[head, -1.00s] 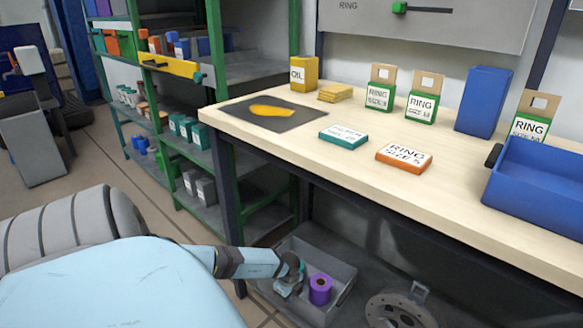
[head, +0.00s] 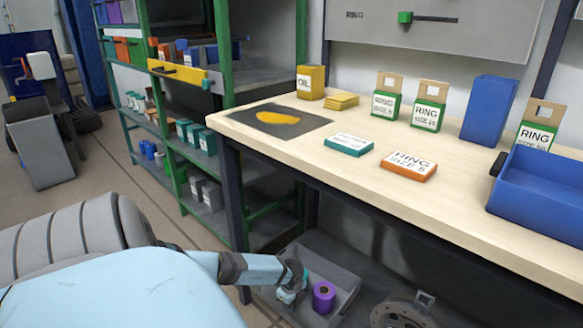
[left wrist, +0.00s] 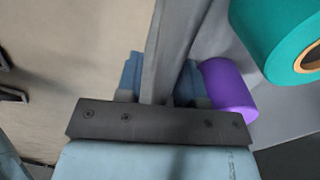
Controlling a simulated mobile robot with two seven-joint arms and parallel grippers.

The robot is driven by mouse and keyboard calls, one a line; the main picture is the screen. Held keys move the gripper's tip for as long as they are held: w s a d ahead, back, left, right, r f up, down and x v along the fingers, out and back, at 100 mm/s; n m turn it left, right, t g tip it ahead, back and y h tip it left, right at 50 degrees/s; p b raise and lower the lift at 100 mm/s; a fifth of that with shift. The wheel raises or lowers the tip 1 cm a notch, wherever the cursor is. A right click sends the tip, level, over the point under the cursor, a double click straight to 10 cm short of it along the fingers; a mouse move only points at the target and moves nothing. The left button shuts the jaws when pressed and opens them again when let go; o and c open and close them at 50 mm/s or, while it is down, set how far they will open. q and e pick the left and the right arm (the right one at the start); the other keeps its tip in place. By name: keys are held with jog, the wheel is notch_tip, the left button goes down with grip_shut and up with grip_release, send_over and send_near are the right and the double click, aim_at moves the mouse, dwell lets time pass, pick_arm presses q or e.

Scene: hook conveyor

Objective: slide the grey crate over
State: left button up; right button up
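The grey crate (head: 345,272) sits low under the workbench in the head view, with a purple roll (head: 323,296) inside. My left gripper (head: 293,284) is at the crate's left wall. In the left wrist view the crate wall (left wrist: 172,35) runs between the two fingers of my left gripper (left wrist: 160,80), which look closed on it. The purple roll (left wrist: 230,88) and a teal roll (left wrist: 295,42) show to the right of the wall. The fingertips are partly hidden by the gripper body and the wall. My right gripper is not in view.
A grey disc (head: 398,314) with a handle lies to the right of the crate. The workbench (head: 300,140) stands above it, with a dark leg (head: 230,195) to the left. A green shelf rack (head: 165,130) stands behind. Open floor (head: 110,170) is at left.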

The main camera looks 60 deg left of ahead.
pick_arm(q)
notch_tip(320, 180, up, 7)
jog(key=p, duration=0.4)
notch_tip(320, 180, up, 7)
jog(key=p, duration=0.3)
jog(key=shift+f, duration=0.2)
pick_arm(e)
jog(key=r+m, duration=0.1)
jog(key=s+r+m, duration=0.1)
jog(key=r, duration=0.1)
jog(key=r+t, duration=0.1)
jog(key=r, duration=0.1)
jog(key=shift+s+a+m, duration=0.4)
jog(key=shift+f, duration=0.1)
